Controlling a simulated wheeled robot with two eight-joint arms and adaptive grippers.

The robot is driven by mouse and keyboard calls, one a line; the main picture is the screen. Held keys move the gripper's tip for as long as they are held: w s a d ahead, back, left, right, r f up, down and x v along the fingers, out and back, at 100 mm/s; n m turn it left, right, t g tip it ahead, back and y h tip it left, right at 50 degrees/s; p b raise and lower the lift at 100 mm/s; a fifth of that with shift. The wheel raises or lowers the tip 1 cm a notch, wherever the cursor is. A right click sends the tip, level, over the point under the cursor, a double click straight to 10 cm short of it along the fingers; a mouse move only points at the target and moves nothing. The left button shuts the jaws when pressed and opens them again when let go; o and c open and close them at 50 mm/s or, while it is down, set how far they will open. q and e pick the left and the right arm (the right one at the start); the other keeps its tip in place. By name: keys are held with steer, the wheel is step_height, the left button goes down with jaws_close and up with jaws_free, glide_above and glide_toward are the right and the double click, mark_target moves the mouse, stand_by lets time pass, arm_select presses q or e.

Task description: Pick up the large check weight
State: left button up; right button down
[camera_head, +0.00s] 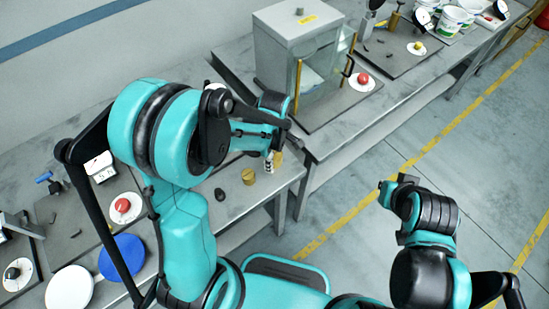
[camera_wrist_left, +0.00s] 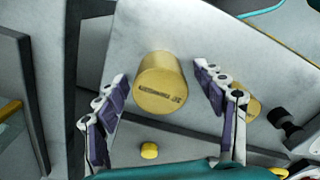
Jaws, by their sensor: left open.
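The large check weight is a brass cylinder with dark lettering (camera_wrist_left: 160,82), upright on the grey bench top in the left wrist view. My left gripper (camera_wrist_left: 168,92) is open, its two purple-padded fingers on either side of the weight with visible gaps. In the head view, the gripper (camera_head: 271,160) reaches down at the bench corner, and the brass weight (camera_head: 279,157) shows partly behind a finger. A second brass weight (camera_head: 249,176) stands to its left; in the wrist view it (camera_wrist_left: 249,107) is partly behind the right finger. My right arm hangs over the floor; its jaws are unclear.
A small yellow piece (camera_wrist_left: 149,151) lies near the weight. A dark object (camera_head: 220,194) stands farther left. A glass-sided cabinet (camera_head: 297,50) occupies the adjoining bench. Blue (camera_head: 122,256) and white (camera_head: 70,288) discs lie at lower left. Open floor is to the right.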

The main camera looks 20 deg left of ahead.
arm_select(q)
steer(key=shift+r, duration=0.1)
jaws_close()
steer(key=shift+r, duration=0.1)
